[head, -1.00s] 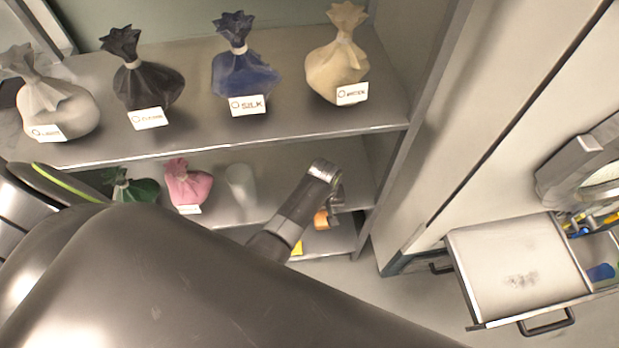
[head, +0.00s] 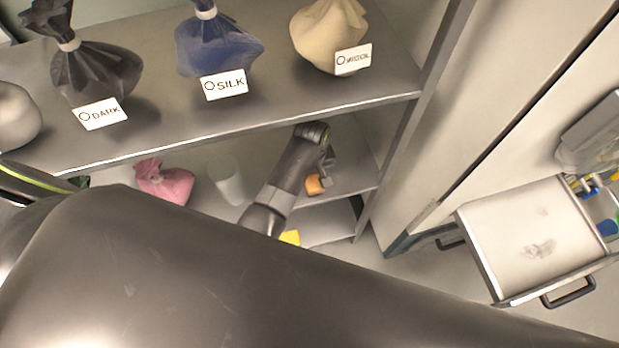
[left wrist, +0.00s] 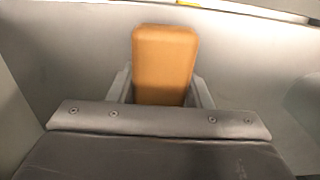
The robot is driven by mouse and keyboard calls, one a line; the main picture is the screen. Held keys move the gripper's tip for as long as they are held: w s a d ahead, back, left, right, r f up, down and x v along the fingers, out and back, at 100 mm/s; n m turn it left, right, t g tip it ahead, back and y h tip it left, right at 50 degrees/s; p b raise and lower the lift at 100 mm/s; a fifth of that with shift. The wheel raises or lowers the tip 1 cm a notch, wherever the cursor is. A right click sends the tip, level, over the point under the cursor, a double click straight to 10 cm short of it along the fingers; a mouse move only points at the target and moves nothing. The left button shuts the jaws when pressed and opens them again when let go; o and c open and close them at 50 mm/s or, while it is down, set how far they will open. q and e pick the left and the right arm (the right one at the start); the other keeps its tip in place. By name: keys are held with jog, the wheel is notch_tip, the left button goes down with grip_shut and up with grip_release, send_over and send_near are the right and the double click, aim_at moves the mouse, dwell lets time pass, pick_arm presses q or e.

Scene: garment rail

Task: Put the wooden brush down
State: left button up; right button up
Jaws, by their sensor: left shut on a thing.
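The wooden brush shows as an orange-brown block (head: 314,185) in the head view, low in the shelf unit near the front edge of the shelf below the top one. It also stands out clearly in the left wrist view (left wrist: 163,62). My left gripper (head: 325,172) is shut on it, with one finger on each side in the left wrist view (left wrist: 163,92). A grey surface lies behind the brush there. I cannot tell whether the brush touches the shelf. My right gripper is not in view.
The top shelf (head: 255,115) holds labelled sacks, including dark, silk (head: 215,45) and beige ones. Below are a pink sack (head: 165,183), a white cylinder (head: 228,180) and a yellow item (head: 290,237).

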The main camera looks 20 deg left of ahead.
pick_arm(q)
jog(key=shift+f, duration=0.15)
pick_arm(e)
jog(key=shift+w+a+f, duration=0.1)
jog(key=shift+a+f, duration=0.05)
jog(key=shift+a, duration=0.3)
pick_arm(q)
jog(key=shift+f, duration=0.1)
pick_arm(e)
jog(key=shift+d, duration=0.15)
pick_arm(q)
jog(key=o, duration=1)
jog(key=shift+c, duration=0.2)
jog(key=o, duration=0.3)
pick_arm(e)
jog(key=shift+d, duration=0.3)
pick_arm(q)
notch_tip(320, 180, up, 8)
jog(key=shift+f+p, duration=0.1)
jog(key=shift+p, duration=0.45)
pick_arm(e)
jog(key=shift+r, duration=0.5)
